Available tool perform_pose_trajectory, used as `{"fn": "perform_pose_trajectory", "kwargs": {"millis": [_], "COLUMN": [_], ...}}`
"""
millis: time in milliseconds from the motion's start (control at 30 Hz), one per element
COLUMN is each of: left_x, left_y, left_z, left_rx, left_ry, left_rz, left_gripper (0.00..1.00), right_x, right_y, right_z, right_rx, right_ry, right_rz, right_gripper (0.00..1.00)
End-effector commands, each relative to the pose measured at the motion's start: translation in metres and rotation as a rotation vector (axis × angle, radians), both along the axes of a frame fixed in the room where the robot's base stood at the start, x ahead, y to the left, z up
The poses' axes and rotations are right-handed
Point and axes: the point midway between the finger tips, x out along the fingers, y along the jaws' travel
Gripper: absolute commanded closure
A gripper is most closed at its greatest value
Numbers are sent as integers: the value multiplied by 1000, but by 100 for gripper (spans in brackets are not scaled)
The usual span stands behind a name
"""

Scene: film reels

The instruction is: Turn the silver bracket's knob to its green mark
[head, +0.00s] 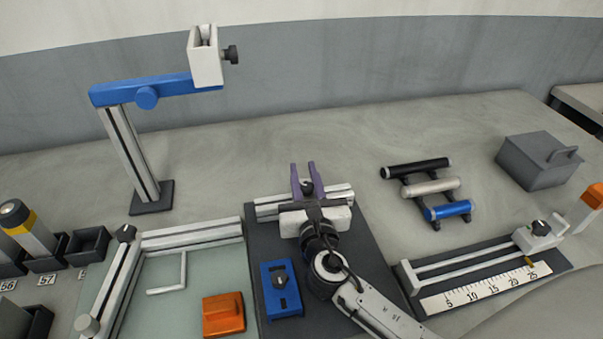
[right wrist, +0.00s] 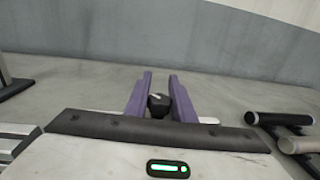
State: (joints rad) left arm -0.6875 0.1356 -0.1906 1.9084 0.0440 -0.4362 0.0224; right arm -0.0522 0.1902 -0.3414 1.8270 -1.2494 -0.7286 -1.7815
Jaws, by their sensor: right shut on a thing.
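My right gripper (head: 308,180) has purple fingers and reaches over the back of a dark base plate. It is shut on a small black knob (right wrist: 158,104), which has a pale line on top and sits between the fingers in the right wrist view. The knob sits at a silver bracket (head: 268,208), a low rail across the back of the plate, largely hidden by my wrist. A bit of pale metal (right wrist: 209,121) shows beside the fingers. I cannot make out a green mark. My left gripper is not in view.
A blue block (head: 282,288) is on the dark plate, left of my forearm. An orange block (head: 223,314) lies on the pale green mat. A rack of cylinders (head: 418,165) and a ruled slide (head: 487,287) stand right. A blue-armed stand (head: 150,90) rises back left.

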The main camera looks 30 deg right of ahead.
Motion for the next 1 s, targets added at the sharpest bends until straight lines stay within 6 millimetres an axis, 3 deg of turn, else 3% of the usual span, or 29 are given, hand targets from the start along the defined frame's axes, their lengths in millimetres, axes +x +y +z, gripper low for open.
{"fn": "perform_pose_trajectory", "kwargs": {"millis": [667,700,767,1000], "left_x": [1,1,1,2], "left_y": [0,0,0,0], "left_z": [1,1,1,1], "left_rx": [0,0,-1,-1], "left_ry": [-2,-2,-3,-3], "left_rz": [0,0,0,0], "left_gripper": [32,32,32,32], "right_x": [-1,-1,-1,-1], "right_y": [-2,-2,-2,-2], "right_z": [0,0,0,0], "right_rx": [-1,-1,-1,-1], "right_ry": [-1,-1,0,0], "right_rz": [-58,-58,-58,-57], "right_gripper": [100,71,61,59]}}
